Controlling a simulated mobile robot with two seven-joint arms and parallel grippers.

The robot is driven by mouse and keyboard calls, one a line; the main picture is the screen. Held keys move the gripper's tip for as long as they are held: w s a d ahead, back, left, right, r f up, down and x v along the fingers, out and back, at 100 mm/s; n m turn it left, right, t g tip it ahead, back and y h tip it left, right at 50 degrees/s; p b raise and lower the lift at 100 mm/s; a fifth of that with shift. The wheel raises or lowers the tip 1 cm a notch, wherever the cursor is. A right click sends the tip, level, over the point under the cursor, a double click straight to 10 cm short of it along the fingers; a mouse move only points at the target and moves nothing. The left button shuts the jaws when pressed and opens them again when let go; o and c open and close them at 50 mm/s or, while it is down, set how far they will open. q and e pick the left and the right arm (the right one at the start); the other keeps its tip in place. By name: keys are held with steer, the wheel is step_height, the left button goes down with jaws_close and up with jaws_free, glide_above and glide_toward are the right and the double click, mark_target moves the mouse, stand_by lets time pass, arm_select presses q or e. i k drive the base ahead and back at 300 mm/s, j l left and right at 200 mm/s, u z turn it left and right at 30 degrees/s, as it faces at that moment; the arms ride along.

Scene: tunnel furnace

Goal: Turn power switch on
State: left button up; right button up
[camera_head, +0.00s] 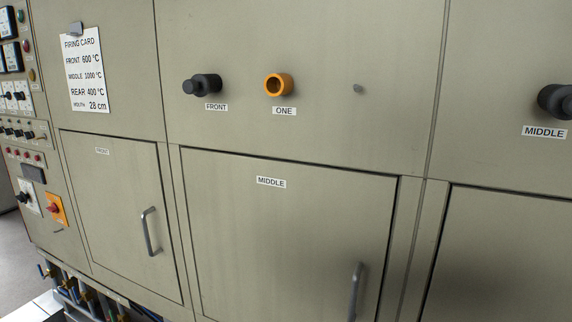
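A red rotary knob on an orange-yellow plate (55,210) sits low on the control panel at the left edge of the head view. It looks like the power switch, but no label is readable. A black knob on a white plate (25,198) is just left of it. The exact turn position of either knob is too small to tell. Neither of my grippers is in view.
The furnace front has doors with bar handles (150,231), (356,290). Black knobs (202,84) and an orange ring (279,85) stick out above. A firing card (85,70) hangs upper left. Valves and pipes (85,290) run below. Open floor (18,255) shows lower left.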

mark_target(55, 209)
steer(key=u, duration=1.45)
steer(key=k, duration=0.3)
steer(key=k+z, duration=0.2)
steer(key=z, duration=0.25)
steer(key=k+l+z, duration=0.1)
steer(key=z, duration=0.4)
steer(key=i+j+z, duration=0.35)
steer(key=j+z, duration=0.15)
steer(key=i+j, duration=0.15)
steer(key=j, duration=0.2)
steer(key=i+j, duration=0.2)
steer(key=j, duration=0.15)
steer(key=i+j, duration=0.15)
steer(key=j, duration=0.25)
steer(key=i+j, duration=0.2)
steer(key=j, duration=0.15)
steer(key=i+j, duration=0.15)
steer(key=j, duration=0.2)
steer(key=i+j, duration=0.15)
steer(key=j, duration=0.2)
